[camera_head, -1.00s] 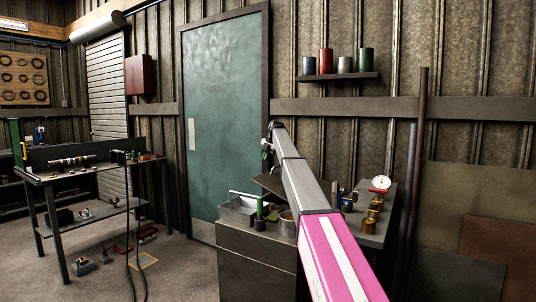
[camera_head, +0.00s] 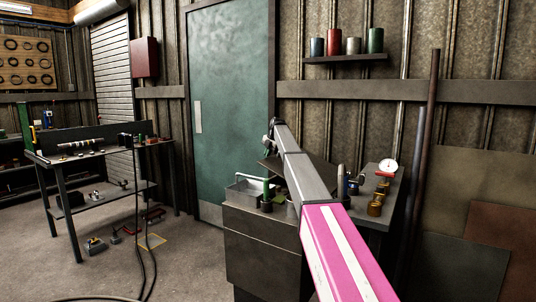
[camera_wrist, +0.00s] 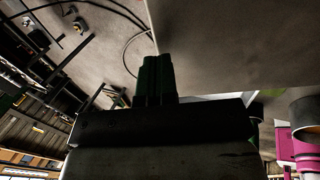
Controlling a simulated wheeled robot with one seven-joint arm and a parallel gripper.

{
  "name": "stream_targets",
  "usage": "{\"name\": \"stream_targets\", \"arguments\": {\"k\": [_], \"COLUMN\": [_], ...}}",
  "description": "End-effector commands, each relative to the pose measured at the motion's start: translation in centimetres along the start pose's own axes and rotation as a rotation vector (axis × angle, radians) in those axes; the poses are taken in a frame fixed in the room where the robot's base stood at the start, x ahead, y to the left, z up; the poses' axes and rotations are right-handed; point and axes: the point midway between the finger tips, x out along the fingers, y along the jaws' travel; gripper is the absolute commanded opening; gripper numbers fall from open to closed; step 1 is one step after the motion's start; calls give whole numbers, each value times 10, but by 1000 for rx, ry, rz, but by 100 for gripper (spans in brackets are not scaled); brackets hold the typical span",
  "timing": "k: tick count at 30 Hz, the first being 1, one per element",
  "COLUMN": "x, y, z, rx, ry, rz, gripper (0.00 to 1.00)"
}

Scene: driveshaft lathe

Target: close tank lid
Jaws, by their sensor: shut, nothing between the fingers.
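In the head view, a grey open-topped tank (camera_head: 243,192) stands on the left of a dark metal cabinet. A dark flat plate, likely its lid (camera_head: 270,167), shows behind my arm, raised and tilted above the tank's back side. My arm partly covers it, so I cannot tell its exact angle or whether I touch it. My arm reaches over the cabinet; its gripper end is not clear there. In the wrist view, my gripper (camera_wrist: 157,62) has its dark fingers together, with nothing between them.
A green door (camera_head: 232,110) stands behind. A workbench (camera_head: 100,150) is at the left. Cables lie on the open floor (camera_head: 190,265).

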Motion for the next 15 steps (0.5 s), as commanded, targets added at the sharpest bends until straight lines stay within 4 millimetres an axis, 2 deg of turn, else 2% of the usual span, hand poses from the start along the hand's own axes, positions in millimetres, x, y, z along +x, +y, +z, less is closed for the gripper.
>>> {"name": "stream_targets", "arguments": {"k": [4, 10, 15], "x": [20, 74, 104], "y": [2, -1, -6], "z": [1, 0, 0], "rx": [-1, -1, 0], "ry": [3, 2, 1], "rz": [-45, -134, -134], "gripper": [0, 0, 0]}}
